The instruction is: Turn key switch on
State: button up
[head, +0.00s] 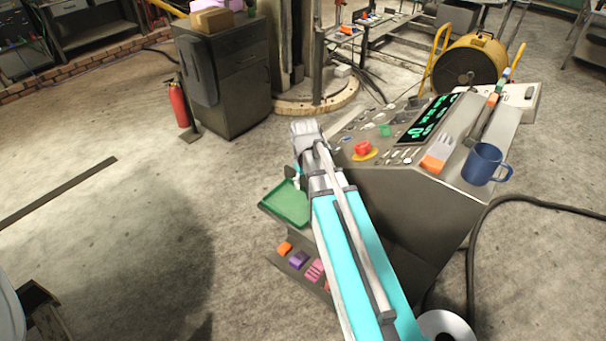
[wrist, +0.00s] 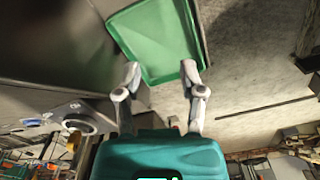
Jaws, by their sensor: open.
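A grey control console (head: 400,195) stands right of centre in the head view, with buttons and small switches on its sloped top. I cannot tell which small control is the key switch. In the wrist view a round, pale-ringed control (wrist: 79,124) shows on the console panel at lower left; I cannot tell if it is the key switch. My gripper (wrist: 161,68) is open and empty, its two fingers apart over a green tray (wrist: 155,35). In the head view my arm hides most of the gripper, at the console's left side.
The green tray (head: 287,203) juts from the console's left side. A red button (head: 363,147) on yellow, a green button (head: 385,130) and a blue mug (head: 483,163) are on the console. A dark cabinet (head: 235,85) stands behind. Floor at left is open.

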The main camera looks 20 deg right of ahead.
jog(key=s+a+f+m+b, duration=0.2)
jog(key=s+a+f+b, duration=0.1)
jog(key=s+f+b, duration=0.2)
jog(key=s+f, duration=0.1)
jog(key=s, duration=0.1)
jog(key=shift+s+a+f+b, duration=0.15)
jog(key=shift+s+a+b, duration=0.1)
jog(key=shift+s+b, duration=0.05)
jog(key=shift+s+a+m, duration=0.3)
jog(key=shift+s, duration=0.6)
